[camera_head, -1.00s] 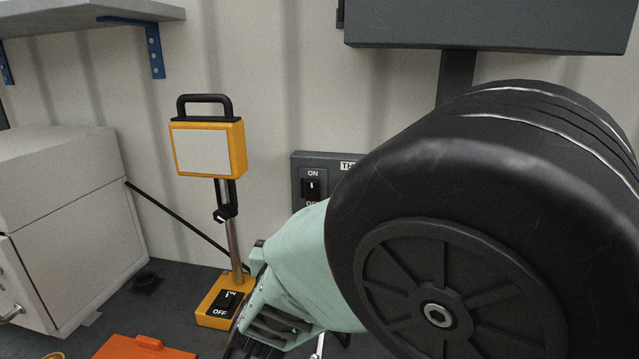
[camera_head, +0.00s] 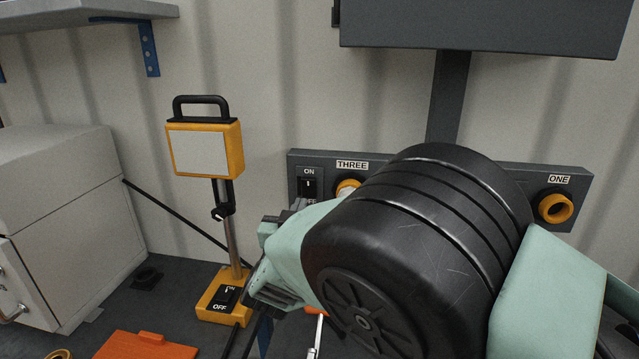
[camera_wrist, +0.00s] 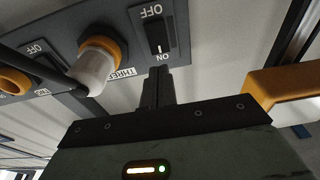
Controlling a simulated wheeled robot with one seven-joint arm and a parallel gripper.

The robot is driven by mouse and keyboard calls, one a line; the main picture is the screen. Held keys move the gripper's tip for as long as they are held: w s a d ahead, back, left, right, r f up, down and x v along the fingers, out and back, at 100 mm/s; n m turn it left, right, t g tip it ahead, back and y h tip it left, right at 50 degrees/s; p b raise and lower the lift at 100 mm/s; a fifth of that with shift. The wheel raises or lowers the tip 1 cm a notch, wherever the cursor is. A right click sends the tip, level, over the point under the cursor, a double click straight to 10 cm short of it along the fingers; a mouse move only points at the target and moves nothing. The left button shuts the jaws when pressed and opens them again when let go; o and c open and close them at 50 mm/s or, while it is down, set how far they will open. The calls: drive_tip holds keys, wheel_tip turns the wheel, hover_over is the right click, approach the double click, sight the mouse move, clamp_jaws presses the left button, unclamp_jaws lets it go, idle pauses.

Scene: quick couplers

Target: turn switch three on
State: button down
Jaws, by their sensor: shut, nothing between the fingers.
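Switch three is a black rocker (camera_head: 310,187) on the grey wall panel, left of the THREE label, with ON above it and part of OFF showing below. The wrist view shows the panel upside down, with the rocker (camera_wrist: 158,33) between OFF at the top and ON at the bottom. My gripper (camera_wrist: 157,76) is shut and empty, its fingertips close to the ON end of the switch. I cannot tell whether they touch it, nor which way the rocker is tipped. In the head view my arm hides the fingertips and much of the panel.
Beside the switch, an orange-ringed coupler (camera_wrist: 103,50) holds a pale plug (camera_wrist: 92,73) with a dark hose. Coupler one (camera_head: 555,207) is at the panel's right. A yellow lamp (camera_head: 205,149) with its own base switch stands left of my arm. An orange item (camera_head: 145,346) lies below.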

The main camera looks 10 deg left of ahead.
sight(309, 183)
drive_tip(key=w+p, duration=0.1)
drive_tip(key=w, duration=0.3)
drive_tip(key=w+r+p, duration=0.1)
drive_tip(key=w, duration=0.1)
drive_tip(key=shift+w+a+p, duration=0.2)
drive_tip(key=shift+w+p, duration=0.15)
drive_tip(key=shift+w, duration=0.05)
drive_tip(key=shift+w, duration=0.1)
drive_tip(key=shift+w+g, duration=0.2)
drive_tip(key=shift+g, duration=0.1)
drive_tip(key=shift+s, duration=0.1)
